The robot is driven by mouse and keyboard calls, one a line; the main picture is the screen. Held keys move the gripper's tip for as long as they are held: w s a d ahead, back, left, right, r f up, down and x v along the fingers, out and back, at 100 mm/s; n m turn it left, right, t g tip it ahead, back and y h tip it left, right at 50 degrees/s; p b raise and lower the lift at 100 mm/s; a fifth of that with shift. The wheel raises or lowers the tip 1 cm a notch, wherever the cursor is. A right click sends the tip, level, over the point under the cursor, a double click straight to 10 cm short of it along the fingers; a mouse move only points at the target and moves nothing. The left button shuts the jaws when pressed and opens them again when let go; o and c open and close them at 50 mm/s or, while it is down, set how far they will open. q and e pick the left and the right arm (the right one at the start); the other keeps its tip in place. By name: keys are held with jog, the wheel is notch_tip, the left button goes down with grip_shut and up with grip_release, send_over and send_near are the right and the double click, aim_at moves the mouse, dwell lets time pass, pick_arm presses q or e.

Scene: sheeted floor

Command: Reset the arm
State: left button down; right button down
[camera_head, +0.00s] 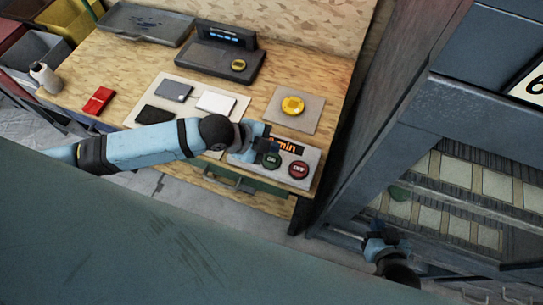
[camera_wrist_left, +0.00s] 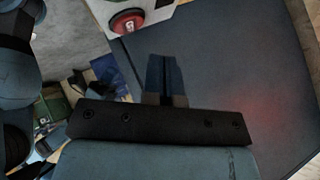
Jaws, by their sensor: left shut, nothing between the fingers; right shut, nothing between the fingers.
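My left arm reaches in from the left of the head view, over the wooden workbench (camera_head: 75,75). Its gripper (camera_head: 266,146) is above the button panel (camera_head: 308,158), partly covering the panel's lit display. In the left wrist view the fingers of the left gripper (camera_wrist_left: 166,75) are together with nothing between them. The red button (camera_head: 298,170) also shows in the left wrist view (camera_wrist_left: 127,22), apart from the fingers. My right gripper (camera_head: 374,228) is low at the right of the head view, beside the metal rack; it is shut and empty.
A yellow button on a plate (camera_head: 293,105), a dark console (camera_head: 218,57), a red object (camera_head: 98,101) and a grey tray (camera_head: 148,22) are on the bench. The metal rack (camera_head: 420,120) with shelves stands close on the right. A narrow floor gap separates it from the bench.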

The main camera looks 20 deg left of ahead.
dwell(0.6)
pick_arm(q)
jog(key=s+a+f+n+t+y+p, duration=0.4)
jog(key=s+a+n, duration=0.3)
jog(key=n, duration=1)
jog(key=shift+s+a+f+t, duration=0.3)
jog(key=shift+s+f+t, duration=0.2)
jog(key=shift+s+t, duration=0.6)
